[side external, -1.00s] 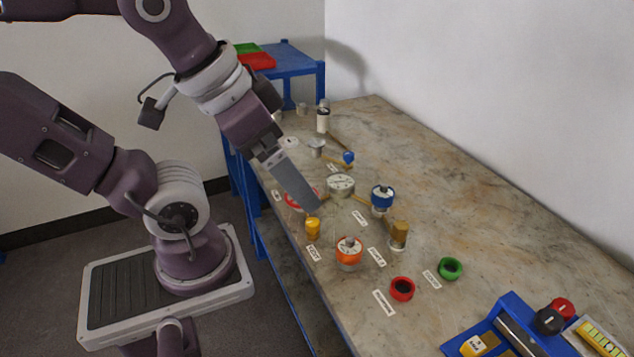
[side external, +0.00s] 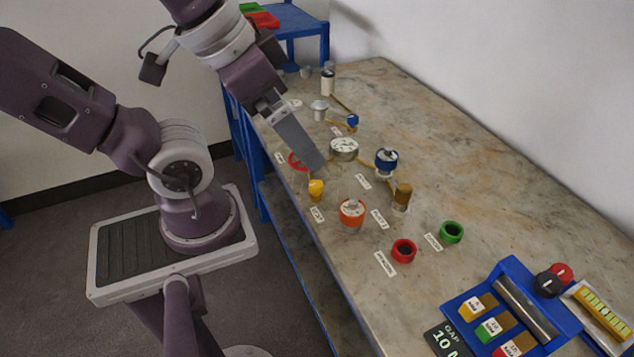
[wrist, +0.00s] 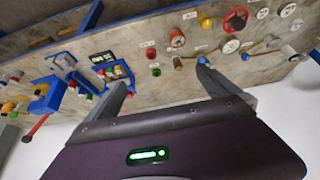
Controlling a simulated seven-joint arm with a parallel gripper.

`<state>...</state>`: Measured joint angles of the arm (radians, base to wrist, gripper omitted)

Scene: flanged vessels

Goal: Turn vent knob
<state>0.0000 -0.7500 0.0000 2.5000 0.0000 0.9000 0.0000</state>
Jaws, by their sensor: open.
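A yellow knob (side external: 316,190) stands near the front edge of the stone-topped table, beside a small white label (side external: 317,214) too small to read surely. The knob shows in the wrist view (wrist: 205,22) near the top. One fingertip overlaps a blue-topped vessel (side external: 386,160) there; contact cannot be told.
Near the knob are an orange-red vessel (side external: 352,214), a red handwheel (side external: 298,161), a pale flanged vessel (side external: 344,148) and a brass cylinder (side external: 402,196). Red (side external: 403,251) and green (side external: 452,232) rings lie nearer. A blue rack (side external: 515,305) stands at lower right.

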